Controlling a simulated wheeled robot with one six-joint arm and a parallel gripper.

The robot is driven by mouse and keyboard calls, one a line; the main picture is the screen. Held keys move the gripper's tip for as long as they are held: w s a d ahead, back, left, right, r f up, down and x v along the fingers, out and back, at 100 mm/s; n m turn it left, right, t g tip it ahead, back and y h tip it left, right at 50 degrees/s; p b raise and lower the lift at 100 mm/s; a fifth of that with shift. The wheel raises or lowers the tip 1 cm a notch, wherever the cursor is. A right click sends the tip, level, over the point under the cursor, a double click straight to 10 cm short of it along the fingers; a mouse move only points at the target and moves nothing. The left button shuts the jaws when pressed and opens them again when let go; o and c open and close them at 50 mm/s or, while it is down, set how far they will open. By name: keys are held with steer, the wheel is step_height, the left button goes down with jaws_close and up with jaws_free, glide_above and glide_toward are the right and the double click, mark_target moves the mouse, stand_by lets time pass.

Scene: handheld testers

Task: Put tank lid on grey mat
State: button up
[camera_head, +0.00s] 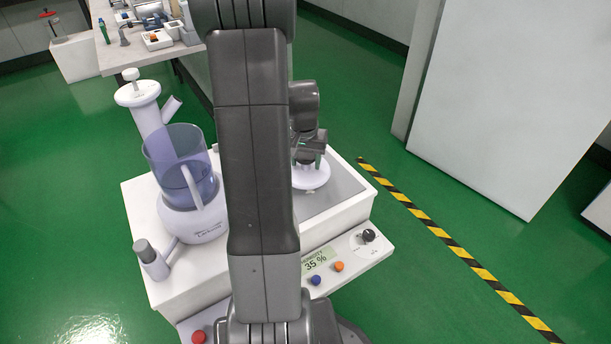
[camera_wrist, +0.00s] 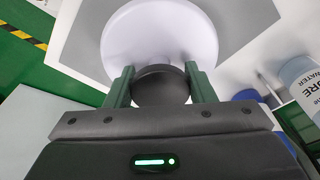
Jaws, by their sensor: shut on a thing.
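The tank lid (camera_head: 311,178) is a white disc with a dark round knob. My gripper (camera_head: 313,150) is shut on the knob, with the disc below the fingers. In the wrist view my gripper (camera_wrist: 160,82) has one green finger on each side of the knob, and the white lid (camera_wrist: 160,32) spreads out beyond it. The grey mat (camera_head: 340,190) lies on the right part of the white machine top, under the lid. It also shows in the wrist view (camera_wrist: 88,42). I cannot tell whether the lid touches the mat. My arm hides the mat's left part.
A clear bluish tank (camera_head: 172,150) with an open top stands on the machine left of my arm. A white spouted column (camera_head: 145,112) rises behind it. A control panel (camera_head: 345,262) reading 35 % is at the front. A cluttered table (camera_head: 120,55) stands behind.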

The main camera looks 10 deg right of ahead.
mark_target(305, 169)
steer(key=shift+f+b, duration=0.7)
steer(key=shift+f, duration=1.3)
steer(key=shift+f, duration=0.15)
steer(key=o, duration=1)
steer(key=r+p, duration=0.1)
steer(key=r, duration=0.2)
steer(key=s+r+p, duration=0.1)
steer(key=r, duration=0.3)
steer(key=r+p, duration=0.1)
steer(key=r, duration=0.3)
steer(key=shift+s+a+p, duration=0.15)
steer(key=shift+a+p, duration=0.2)
steer(key=shift+p, duration=0.05)
steer(key=shift+s+a+r, duration=0.1)
steer(key=shift+s+r, duration=0.05)
steer(key=shift+r, duration=0.45)
